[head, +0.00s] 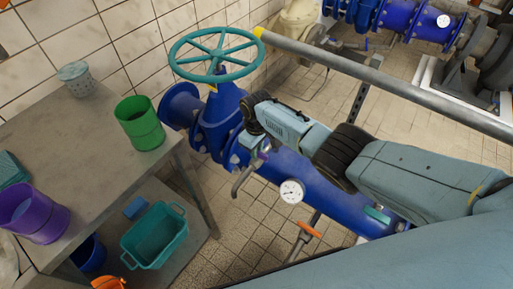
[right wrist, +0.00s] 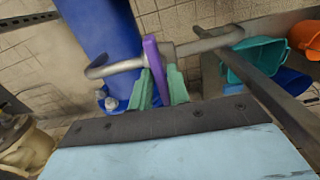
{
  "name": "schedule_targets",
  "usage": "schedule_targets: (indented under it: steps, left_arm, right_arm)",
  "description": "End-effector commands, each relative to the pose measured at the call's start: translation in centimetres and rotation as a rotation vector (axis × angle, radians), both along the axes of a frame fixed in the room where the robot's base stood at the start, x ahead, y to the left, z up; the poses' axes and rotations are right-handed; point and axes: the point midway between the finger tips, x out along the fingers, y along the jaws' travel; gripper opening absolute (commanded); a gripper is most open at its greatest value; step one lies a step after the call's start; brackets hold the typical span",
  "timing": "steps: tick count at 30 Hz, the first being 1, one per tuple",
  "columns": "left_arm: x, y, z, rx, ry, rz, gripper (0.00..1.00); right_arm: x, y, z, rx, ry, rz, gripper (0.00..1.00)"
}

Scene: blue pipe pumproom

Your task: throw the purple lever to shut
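The purple lever (right wrist: 155,68) stands out in the right wrist view, on a grey metal pipe (right wrist: 206,43) beside the big blue pipe. In the head view only a small bit of the lever (head: 263,154) shows beside my wrist. My right gripper (right wrist: 161,88) has its green fingers on both sides of the lever, and the lever fills the gap between them, so it looks shut on it. In the head view my right gripper (head: 253,145) is largely hidden by its own arm. My left gripper is not in view.
A blue flanged pipe (head: 335,208) carries a teal handwheel (head: 216,54) and a white gauge (head: 291,191). An orange-handled valve (head: 309,229) sits below. A grey rail (head: 390,82) crosses behind my arm. A grey table (head: 75,150) with containers stands left.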

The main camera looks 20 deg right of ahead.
Motion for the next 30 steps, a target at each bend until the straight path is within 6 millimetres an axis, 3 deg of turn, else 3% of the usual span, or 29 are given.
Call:
schedule_targets:
  steps: [3, 14, 20, 30]
  left_arm:
    - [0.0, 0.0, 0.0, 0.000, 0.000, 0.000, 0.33]
    - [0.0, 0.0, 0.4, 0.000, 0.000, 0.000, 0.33]
    - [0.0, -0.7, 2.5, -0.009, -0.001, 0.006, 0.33]
    - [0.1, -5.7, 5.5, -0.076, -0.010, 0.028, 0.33]
  right_arm:
    - [0.0, 0.0, 0.0, 0.000, 0.000, 0.001, 0.33]
    - [0.1, 0.0, 0.6, -0.001, -0.002, 0.003, 0.33]
    - [0.1, -0.1, 4.0, -0.001, -0.004, 0.002, 0.33]
    - [0.1, 0.0, 11.2, 0.000, -0.004, 0.002, 0.33]
